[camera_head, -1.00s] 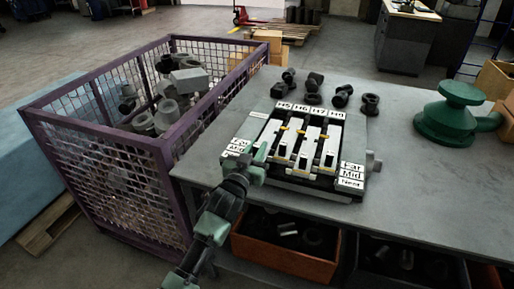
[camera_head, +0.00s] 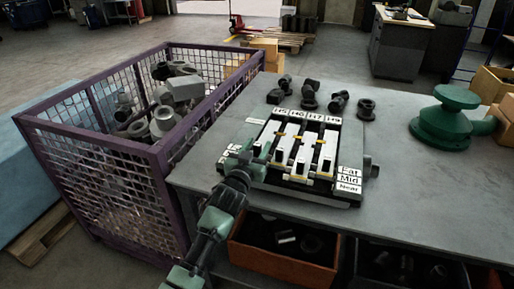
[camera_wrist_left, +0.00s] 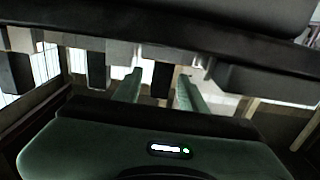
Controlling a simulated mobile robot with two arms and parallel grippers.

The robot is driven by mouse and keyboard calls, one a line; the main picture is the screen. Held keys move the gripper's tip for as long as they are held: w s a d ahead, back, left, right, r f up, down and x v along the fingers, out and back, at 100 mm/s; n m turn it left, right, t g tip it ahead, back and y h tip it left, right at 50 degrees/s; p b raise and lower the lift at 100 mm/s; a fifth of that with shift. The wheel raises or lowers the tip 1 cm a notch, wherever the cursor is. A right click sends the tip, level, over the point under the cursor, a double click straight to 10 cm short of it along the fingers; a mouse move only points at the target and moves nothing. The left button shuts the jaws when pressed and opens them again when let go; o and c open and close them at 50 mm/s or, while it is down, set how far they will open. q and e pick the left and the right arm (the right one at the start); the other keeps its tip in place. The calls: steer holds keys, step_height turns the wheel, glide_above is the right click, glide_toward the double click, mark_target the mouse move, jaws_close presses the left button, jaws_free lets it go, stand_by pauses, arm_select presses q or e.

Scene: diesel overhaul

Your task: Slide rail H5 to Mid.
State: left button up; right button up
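Far, Mid and Near labels (camera_head: 348,178) stand at the right front, with another set at the left. In the left wrist view, my green fingers (camera_wrist_left: 158,90) are apart, one on each side of a dark block (camera_wrist_left: 161,80), with small gaps visible. Rail H5's exact mark is hard to read. My right gripper is not in view.
Several dark fittings (camera_head: 308,96) stand behind the fixture. A green flanged part (camera_head: 445,120) is at the right of the bench (camera_head: 410,175). A purple mesh crate (camera_head: 165,160) full of parts stands left, close to my left arm. An orange bin (camera_head: 282,262) is below.

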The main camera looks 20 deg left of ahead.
arm_select(q)
steer(key=shift+s+f, duration=0.1)
steer(key=shift+s, duration=0.4)
steer(key=s+b, duration=0.1)
steer(key=s, duration=0.5)
steer(key=shift+s, duration=0.35)
steer(key=shift+a, duration=0.15)
